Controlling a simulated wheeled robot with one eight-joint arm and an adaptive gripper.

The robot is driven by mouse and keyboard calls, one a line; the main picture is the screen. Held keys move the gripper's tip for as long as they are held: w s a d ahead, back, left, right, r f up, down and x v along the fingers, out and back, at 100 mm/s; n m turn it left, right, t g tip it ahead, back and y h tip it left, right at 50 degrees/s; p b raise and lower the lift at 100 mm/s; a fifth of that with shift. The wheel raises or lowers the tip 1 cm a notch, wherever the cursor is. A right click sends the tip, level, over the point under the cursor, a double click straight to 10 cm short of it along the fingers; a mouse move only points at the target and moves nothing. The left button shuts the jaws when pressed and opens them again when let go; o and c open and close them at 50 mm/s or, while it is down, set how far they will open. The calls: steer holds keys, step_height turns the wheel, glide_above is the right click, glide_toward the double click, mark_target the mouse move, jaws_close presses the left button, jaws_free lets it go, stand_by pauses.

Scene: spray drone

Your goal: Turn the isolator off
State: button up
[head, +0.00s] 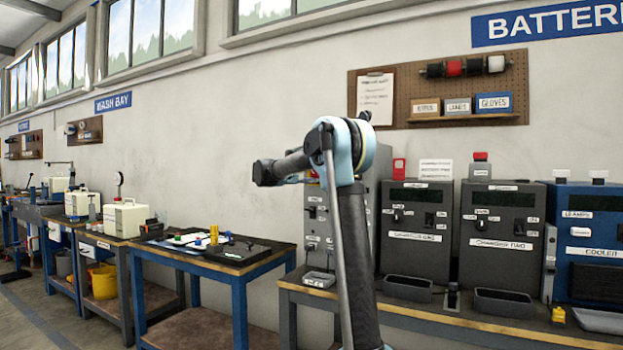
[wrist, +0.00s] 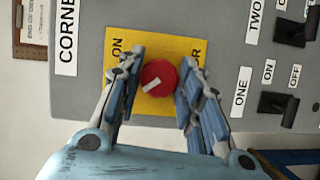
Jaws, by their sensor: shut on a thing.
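The isolator is a red rotary knob (wrist: 161,77) on a yellow plate (wrist: 153,38), fixed to a grey panel (wrist: 205,22) in the wrist view. The knob carries a short white mark, slanted in the picture. The plate reads "ON" at its left; the lettering at its right is partly covered. My gripper (wrist: 158,80) is shut on the knob, with one blue-grey finger on each side. In the head view my arm stands in front of the grey cabinets, and I cannot make out the isolator or my fingertips there.
Black switches marked "ONE" (wrist: 276,106) and "TWO" (wrist: 292,30) sit right of the knob in the wrist view. In the head view, grey chargers (head: 416,235) and a blue unit (head: 587,245) line the bench. A blue-legged table (head: 240,310) stands left.

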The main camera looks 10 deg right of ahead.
steer(key=shift+a+f+n, duration=0.1)
steer(key=shift+f+n, duration=0.05)
steer(key=shift+n, duration=0.55)
steer(key=o, duration=1.1)
steer(key=shift+w, duration=0.1)
steer(key=shift+c, duration=0.2)
steer(key=v, duration=1.2)
steer(key=shift+f, duration=0.2)
